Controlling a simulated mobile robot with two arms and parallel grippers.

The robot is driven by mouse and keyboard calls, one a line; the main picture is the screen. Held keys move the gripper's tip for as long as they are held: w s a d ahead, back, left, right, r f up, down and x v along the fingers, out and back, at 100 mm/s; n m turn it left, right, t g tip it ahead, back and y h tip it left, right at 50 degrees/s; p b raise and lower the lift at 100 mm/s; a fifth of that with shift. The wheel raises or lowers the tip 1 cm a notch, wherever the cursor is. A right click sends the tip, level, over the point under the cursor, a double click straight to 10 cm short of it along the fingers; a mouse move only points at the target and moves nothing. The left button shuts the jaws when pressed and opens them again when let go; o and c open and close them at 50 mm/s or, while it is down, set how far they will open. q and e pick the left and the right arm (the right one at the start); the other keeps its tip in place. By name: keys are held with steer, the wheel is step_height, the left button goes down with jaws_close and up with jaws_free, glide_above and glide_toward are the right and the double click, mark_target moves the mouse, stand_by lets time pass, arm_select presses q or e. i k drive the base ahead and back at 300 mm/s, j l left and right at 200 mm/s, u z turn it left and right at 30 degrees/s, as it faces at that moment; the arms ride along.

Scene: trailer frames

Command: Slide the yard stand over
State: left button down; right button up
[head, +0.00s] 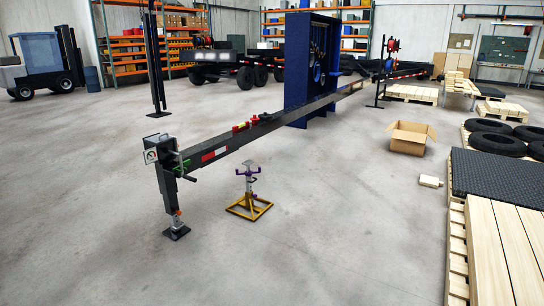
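The yard stand (249,205) stands upright on the concrete floor near the middle of the head view. It has a yellow square base, a grey post with purple handles and a pale top pad. The frame's front end rests on a jack leg (176,220) with a black foot, left of the stand. A gauge and a green-handled part sit at the frame's front end. Neither of my grippers shows in this view.
An open cardboard box (408,138) lies right of the stand. Wooden pallets with planks (500,250), a black mat (495,178) and tyres (497,142) line the right side. A tall blue frame (308,65) stands behind. The floor around the stand is clear.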

mark_target(250, 200)
steer(key=i, duration=2.7)
